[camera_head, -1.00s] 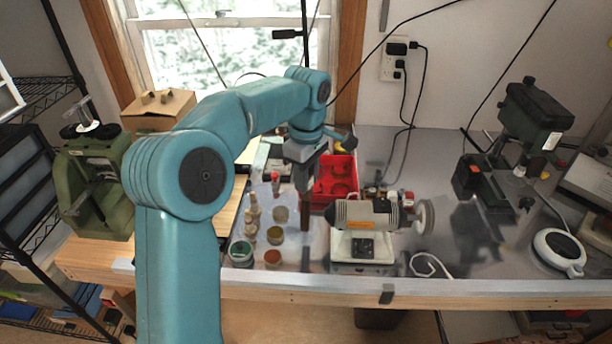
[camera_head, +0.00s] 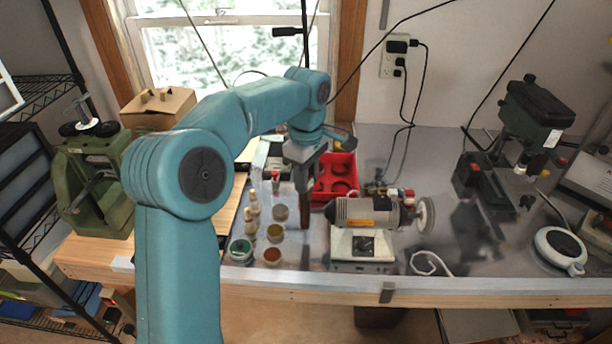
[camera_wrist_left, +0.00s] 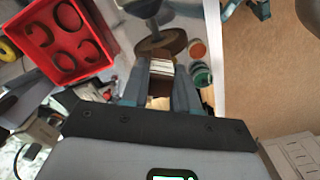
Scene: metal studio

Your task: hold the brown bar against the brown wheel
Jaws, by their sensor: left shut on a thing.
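The brown bar (camera_wrist_left: 157,84) is clamped between the fingers of my left gripper (camera_wrist_left: 159,88) and points at the brown wheel (camera_wrist_left: 172,42) in the left wrist view. The bar's far end is pale and striped and lies close in front of the wheel; I cannot tell if they touch. In the head view my left gripper (camera_head: 304,184) points down with the bar (camera_head: 304,213) upright below it, just left of the grey bench grinder (camera_head: 366,214). The brown wheel is at the grinder's left end, hardly visible there. My right gripper is not in view.
A red tray (camera_head: 335,177) lies behind the grinder. Several small pots and wooden pegs (camera_head: 254,208) stand left of the bar. A pale wheel (camera_head: 426,214) is on the grinder's right end. A drill press (camera_head: 505,150) stands farther right.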

